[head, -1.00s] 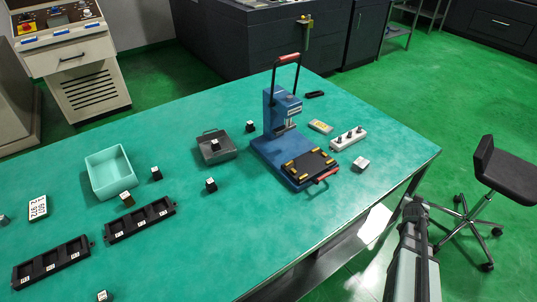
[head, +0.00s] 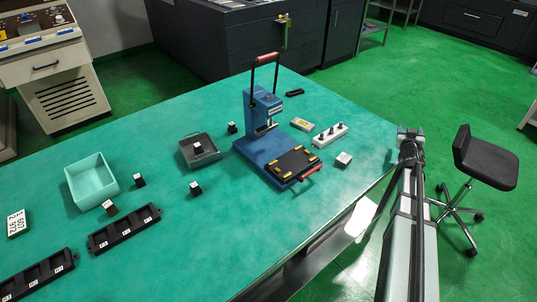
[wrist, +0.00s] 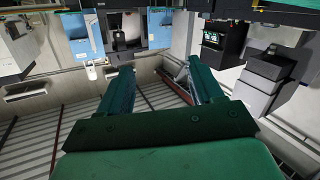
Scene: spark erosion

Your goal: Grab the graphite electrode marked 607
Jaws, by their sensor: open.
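A brownish block (head: 109,207) stands before the bin. Their marks are too small to read, so I cannot tell which is 607. My gripper (head: 410,133) is beyond the table's right edge, far from them. In the wrist view my gripper (wrist: 163,85) is open, with nothing between its fingers.
A blue hand press (head: 265,140) stands tall at mid-table. A teal bin (head: 92,180), black slotted racks (head: 125,228) and a number card (head: 16,223) lie left. A white holder with pegs (head: 330,135) and a pale block (head: 343,159) lie right. A stool (head: 485,165) stands off the table.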

